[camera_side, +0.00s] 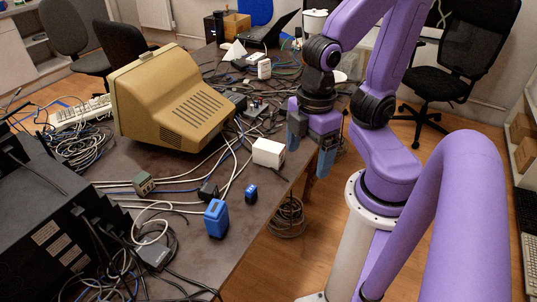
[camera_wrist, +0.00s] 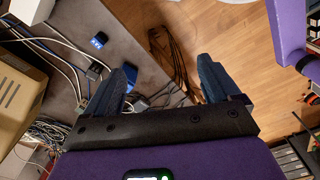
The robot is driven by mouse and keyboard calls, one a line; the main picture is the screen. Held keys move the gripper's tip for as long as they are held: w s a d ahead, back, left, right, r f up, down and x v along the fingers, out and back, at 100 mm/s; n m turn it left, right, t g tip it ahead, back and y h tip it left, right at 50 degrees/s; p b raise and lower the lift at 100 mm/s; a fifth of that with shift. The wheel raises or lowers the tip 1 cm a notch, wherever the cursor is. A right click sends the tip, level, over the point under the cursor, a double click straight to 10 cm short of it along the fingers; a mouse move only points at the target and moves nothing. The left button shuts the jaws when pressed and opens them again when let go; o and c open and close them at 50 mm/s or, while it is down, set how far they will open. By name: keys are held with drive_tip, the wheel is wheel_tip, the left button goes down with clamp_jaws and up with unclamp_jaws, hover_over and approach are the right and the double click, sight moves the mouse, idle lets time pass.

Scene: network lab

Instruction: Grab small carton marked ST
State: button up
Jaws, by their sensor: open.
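A small plain white carton (camera_side: 268,153) stands on the table near its right edge in the side view. No ST marking can be read on any box, so I cannot tell if this is the named one. My gripper (camera_side: 309,150) is open, just right of the white carton and apart from it, near the table edge. In the wrist view my gripper (camera_wrist: 166,70) has its two fingers wide apart with nothing between them; floor and cables show beyond.
A beige monitor (camera_side: 175,100) stands left of the carton. A blue box (camera_side: 216,218), a small blue item (camera_side: 251,193) and an olive box (camera_side: 144,184) stand nearer the camera. Loose cables (camera_side: 85,150) spread across the table. Right of the table edge is open floor (camera_side: 275,255).

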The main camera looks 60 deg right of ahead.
drive_tip(key=n+t, duration=1.3)
drive_tip(key=n, duration=1.1)
approach(281, 148)
drive_tip(key=shift+y, duration=0.3)
drive_tip(key=x, duration=0.9)
drive_tip(key=shift+w+d+f, duration=0.1)
drive_tip(key=shift+w+d, duration=0.1)
drive_tip(key=shift+w, duration=0.1)
drive_tip(key=x, duration=0.4)
drive_tip(key=shift+a, duration=0.3)
drive_tip(key=shift+w+f, duration=0.25)
drive_tip(key=shift+w, duration=0.3)
drive_tip(key=c, duration=1.2)
